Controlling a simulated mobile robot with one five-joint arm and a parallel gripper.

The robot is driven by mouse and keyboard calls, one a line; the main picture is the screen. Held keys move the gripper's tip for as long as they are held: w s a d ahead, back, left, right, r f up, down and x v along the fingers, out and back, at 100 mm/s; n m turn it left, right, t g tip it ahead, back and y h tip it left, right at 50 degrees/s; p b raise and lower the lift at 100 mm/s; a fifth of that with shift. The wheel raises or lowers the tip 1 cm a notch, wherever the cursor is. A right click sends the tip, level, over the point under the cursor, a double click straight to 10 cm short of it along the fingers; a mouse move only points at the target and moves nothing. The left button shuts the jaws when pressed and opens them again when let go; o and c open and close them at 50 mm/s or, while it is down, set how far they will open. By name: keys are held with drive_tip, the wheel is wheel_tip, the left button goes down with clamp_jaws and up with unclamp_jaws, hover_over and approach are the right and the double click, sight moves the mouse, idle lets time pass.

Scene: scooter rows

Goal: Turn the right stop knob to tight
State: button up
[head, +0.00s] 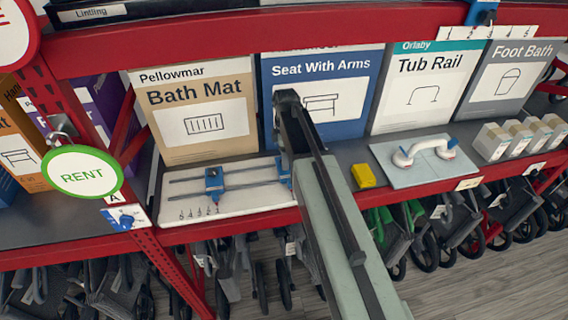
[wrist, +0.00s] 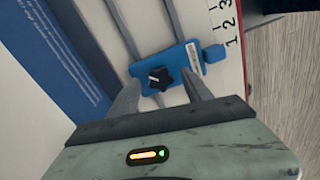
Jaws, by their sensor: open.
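The board (head: 232,202) on the shelf carries two rails with two blue stops. The right stop (head: 285,172) is partly hidden behind my arm; the left stop (head: 214,182) is clear to see. In the wrist view the right stop (wrist: 186,60) fills the middle, with a black star-shaped knob (wrist: 160,80) bearing a white mark that points left. My gripper (wrist: 162,84) is open, with one finger on each side of the knob. I cannot tell whether the fingers touch it. A white label on the stop is too small to read.
A number scale (wrist: 228,25) runs along the board's edge. To the right lie a yellow block (head: 363,176) and a grey panel (head: 420,172) with a white grab handle (head: 424,150). Boxed goods, including a blue box (head: 345,75), stand behind. A red shelf beam (head: 220,225) runs in front.

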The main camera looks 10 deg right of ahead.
clamp_jaws()
drive_tip(key=shift+m, duration=0.3)
drive_tip(key=m, duration=0.9)
drive_tip(key=shift+m, duration=0.4)
drive_tip(key=m, duration=0.5)
drive_tip(key=shift+m, duration=0.3)
drive_tip(key=m, duration=0.5)
drive_tip(key=shift+m, duration=0.3)
